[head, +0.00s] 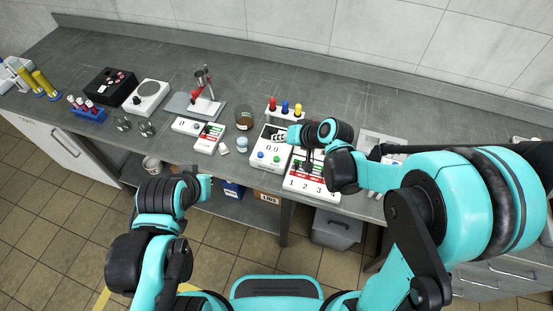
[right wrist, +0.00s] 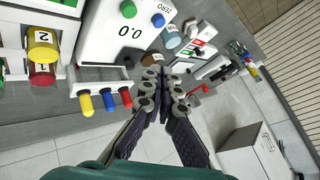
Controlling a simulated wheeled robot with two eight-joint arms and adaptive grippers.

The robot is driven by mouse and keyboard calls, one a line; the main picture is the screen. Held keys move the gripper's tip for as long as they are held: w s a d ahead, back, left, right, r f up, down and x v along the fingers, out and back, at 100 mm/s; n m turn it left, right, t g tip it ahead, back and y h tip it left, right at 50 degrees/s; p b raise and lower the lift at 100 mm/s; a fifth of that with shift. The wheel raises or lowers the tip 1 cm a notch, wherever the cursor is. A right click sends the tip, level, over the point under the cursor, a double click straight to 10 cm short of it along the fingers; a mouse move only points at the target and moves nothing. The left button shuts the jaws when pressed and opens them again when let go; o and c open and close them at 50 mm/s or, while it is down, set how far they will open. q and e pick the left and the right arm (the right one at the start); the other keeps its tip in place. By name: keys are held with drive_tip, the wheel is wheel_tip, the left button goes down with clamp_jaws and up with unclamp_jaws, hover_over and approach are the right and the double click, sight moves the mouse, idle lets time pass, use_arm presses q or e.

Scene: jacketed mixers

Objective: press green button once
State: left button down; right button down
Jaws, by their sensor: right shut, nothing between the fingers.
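A white device (head: 267,165) with a 0.0 display carries a green button (head: 276,160) at its front and a blue button (head: 261,155) left of it. In the right wrist view the green button (right wrist: 128,9) and the blue button (right wrist: 158,20) are in clear sight at the top. My right gripper (right wrist: 163,72) is shut and empty. Its fingers lie apart from both buttons, near the device's back edge.
A rack holds red, blue and yellow tubes (head: 285,107) behind the device. A panel numbered 1 to 4 (head: 312,187) stands close on its right. A small jar (head: 242,144), a brown-filled beaker (head: 244,119) and a red-clamped stand (head: 205,88) are to the left.

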drive_tip(key=b, duration=0.5)
hover_over(278, 159)
wheel_tip(278, 159, down, 6)
drive_tip(key=shift+d+f, duration=0.1)
drive_tip(key=shift+f, duration=0.1)
drive_tip(key=shift+f+b, duration=0.35)
drive_tip(key=shift+f, duration=0.25)
drive_tip(key=shift+f, duration=0.1)
idle(0.3)
drive_tip(key=shift+f+b, duration=0.25)
drive_tip(key=shift+b, duration=0.2)
drive_tip(key=shift+s+f+b, duration=0.1)
drive_tip(key=shift+f+b, duration=0.35)
idle(0.5)
drive_tip(key=shift+r, duration=0.1)
drive_tip(key=shift+r+p, duration=0.7)
drive_tip(key=shift+r, duration=0.1)
